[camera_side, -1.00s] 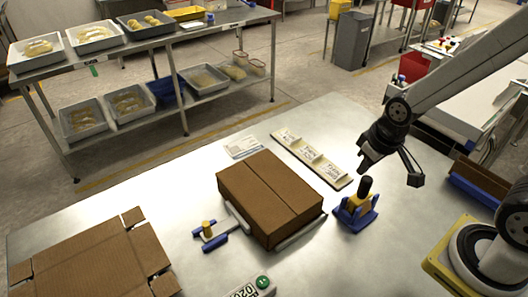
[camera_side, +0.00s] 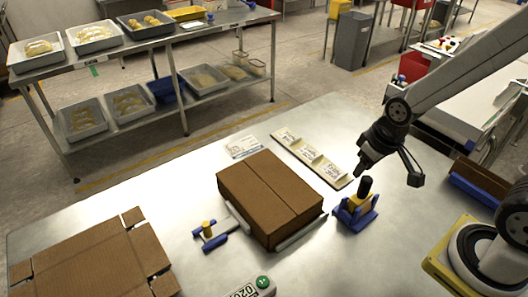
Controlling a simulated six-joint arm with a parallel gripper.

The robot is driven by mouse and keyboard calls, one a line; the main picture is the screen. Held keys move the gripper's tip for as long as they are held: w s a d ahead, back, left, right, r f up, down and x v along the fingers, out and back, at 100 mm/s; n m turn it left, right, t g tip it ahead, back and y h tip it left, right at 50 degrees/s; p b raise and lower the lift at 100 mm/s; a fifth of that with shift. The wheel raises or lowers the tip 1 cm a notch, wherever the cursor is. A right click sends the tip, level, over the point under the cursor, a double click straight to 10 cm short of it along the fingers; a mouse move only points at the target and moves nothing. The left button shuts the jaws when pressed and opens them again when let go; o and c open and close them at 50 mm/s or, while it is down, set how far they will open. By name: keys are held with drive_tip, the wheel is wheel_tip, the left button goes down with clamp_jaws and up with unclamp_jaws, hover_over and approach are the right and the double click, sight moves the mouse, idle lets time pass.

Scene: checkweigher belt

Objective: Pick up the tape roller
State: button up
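The tape roller is likely the blue and yellow piece with a black upright handle (camera_side: 357,207), standing on the metal table just right of the closed brown box. My gripper (camera_side: 388,172) hangs above and slightly right of it. Its two fingers are spread wide apart and hold nothing. The left finger is close to the top of the black handle in the picture; I cannot tell whether they touch.
The closed brown box (camera_side: 270,198) lies in a frame with a blue and yellow clamp (camera_side: 209,232) at its left. A board with white labels (camera_side: 310,157) lies behind. Flattened cardboard (camera_side: 95,262) is at front left. A blue bin (camera_side: 482,184) stands at right.

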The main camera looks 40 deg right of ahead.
sight(367, 178)
drive_tip(key=o, duration=0.5)
drive_tip(key=d+m, duration=0.1)
drive_tip(key=m, duration=0.2)
drive_tip(key=d+f+m+g, duration=0.1)
drive_tip(key=m, duration=0.6)
drive_tip(key=shift+w+d+f+m+g, duration=0.25)
drive_tip(key=shift+d+f+m+g, duration=0.05)
drive_tip(key=shift+d+g, duration=0.1)
drive_tip(key=m, duration=0.3)
drive_tip(key=d+m, duration=0.1)
drive_tip(key=shift+f+g, duration=0.3)
drive_tip(key=shift+g, duration=0.1)
drive_tip(key=shift+f, duration=1.3)
